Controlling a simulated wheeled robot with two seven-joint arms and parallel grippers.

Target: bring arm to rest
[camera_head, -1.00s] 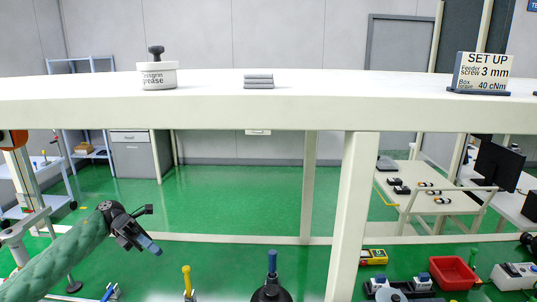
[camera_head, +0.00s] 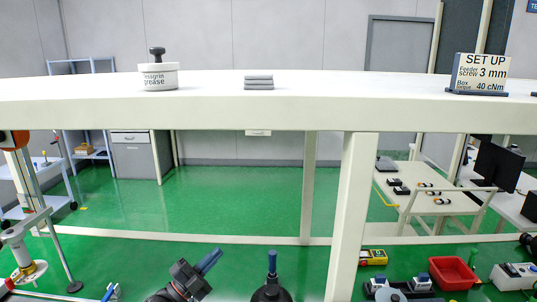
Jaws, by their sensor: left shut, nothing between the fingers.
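My left gripper (camera_head: 211,261) is at the lower edge of the head view, left of centre. It has a dark wrist and blue fingers that point up and to the right. The fingers are together and nothing shows between them. My right gripper does not show.
A long pale shelf (camera_head: 240,112) crosses the view, with a grease tub (camera_head: 158,78), grey blocks (camera_head: 258,82) and a sign (camera_head: 481,72) on it. Its post (camera_head: 352,215) stands right of centre. A blue-topped dark thing (camera_head: 272,290) and a red bin (camera_head: 453,272) are low down.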

